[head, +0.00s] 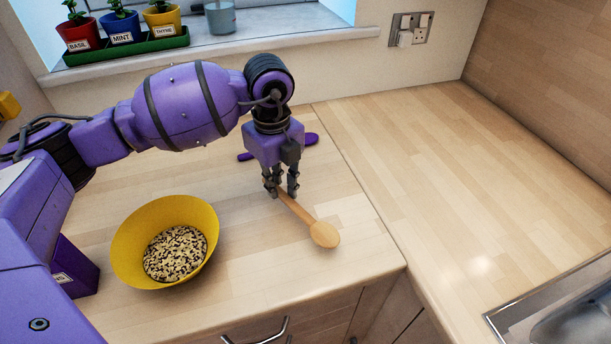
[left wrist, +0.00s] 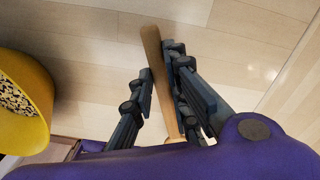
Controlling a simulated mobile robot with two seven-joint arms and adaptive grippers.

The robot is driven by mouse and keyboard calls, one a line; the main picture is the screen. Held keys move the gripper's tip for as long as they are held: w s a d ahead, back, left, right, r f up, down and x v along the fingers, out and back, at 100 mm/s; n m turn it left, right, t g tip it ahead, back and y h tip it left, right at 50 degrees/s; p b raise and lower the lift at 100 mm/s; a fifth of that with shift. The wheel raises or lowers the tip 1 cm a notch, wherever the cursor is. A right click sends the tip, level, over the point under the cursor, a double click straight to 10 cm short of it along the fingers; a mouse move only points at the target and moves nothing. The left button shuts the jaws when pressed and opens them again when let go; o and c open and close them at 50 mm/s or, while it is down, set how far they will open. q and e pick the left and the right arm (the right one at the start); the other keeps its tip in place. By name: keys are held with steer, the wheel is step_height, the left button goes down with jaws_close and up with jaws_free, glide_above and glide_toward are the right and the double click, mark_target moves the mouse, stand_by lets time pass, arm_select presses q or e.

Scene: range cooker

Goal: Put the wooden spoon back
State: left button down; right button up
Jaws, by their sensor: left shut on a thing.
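The wooden spoon (head: 323,234) shows in the head view with its bowl toward the front right of the counter. Its handle runs back up to my left gripper (head: 281,190), which points down and is shut on the handle. In the left wrist view the spoon handle (left wrist: 157,75) lies between the two fingers of my left gripper (left wrist: 165,98). The spoon is on or just above the counter; I cannot tell which. My right gripper is not in view.
A yellow bowl (head: 128,243) of speckled grain stands left of the spoon. A purple object (head: 311,139) lies behind my gripper. A purple box (head: 78,268) is at the left. Potted herbs (head: 122,27) stand on the sill. A sink (head: 560,318) is front right. The right counter (head: 430,165) is clear.

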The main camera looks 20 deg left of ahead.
arm_select(q)
steer(key=shift+w+a+f, duration=0.1)
steer(key=shift+w+f, duration=0.05)
steer(key=shift+f, duration=0.8)
steer(key=shift+w+f, duration=0.1)
steer(key=shift+f, duration=0.85)
steer(key=shift+f, duration=0.15)
steer(key=c, duration=1.7)
jaws_free()
step_height(320, 180, up, 12)
steer(key=shift+r, duration=0.25)
